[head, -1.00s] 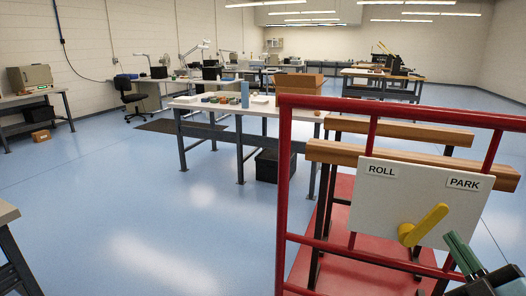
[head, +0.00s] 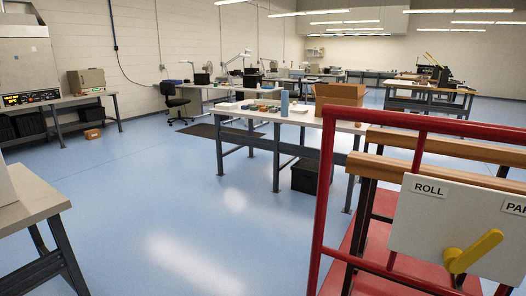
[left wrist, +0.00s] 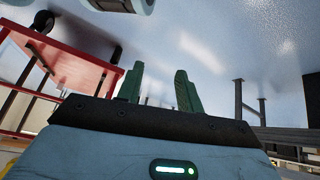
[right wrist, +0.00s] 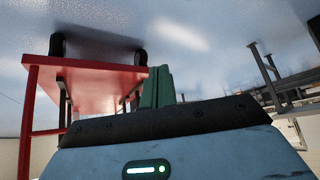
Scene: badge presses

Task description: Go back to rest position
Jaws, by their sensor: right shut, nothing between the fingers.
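My left gripper (left wrist: 160,75) shows only in the left wrist view; its two green fingers stand apart with nothing between them. My right gripper (right wrist: 158,72) shows only in the right wrist view, with its green fingers together and empty. Neither gripper is in the head view. The red-framed cart (head: 325,190) stands at the right of the head view. Its white plate (head: 420,225) reads ROLL, with a second label cut off by the picture edge. The yellow lever (head: 474,251) on it points up and right. Parts of the cart also show in both wrist views (left wrist: 75,60) (right wrist: 95,85).
A white-topped table (head: 238,113) with small items and a cardboard box (head: 340,94) stands beyond the cart. A table corner (head: 30,200) is at the near left. An oven-like machine (head: 28,70) is on the left bench. The blue floor (head: 170,210) between is clear.

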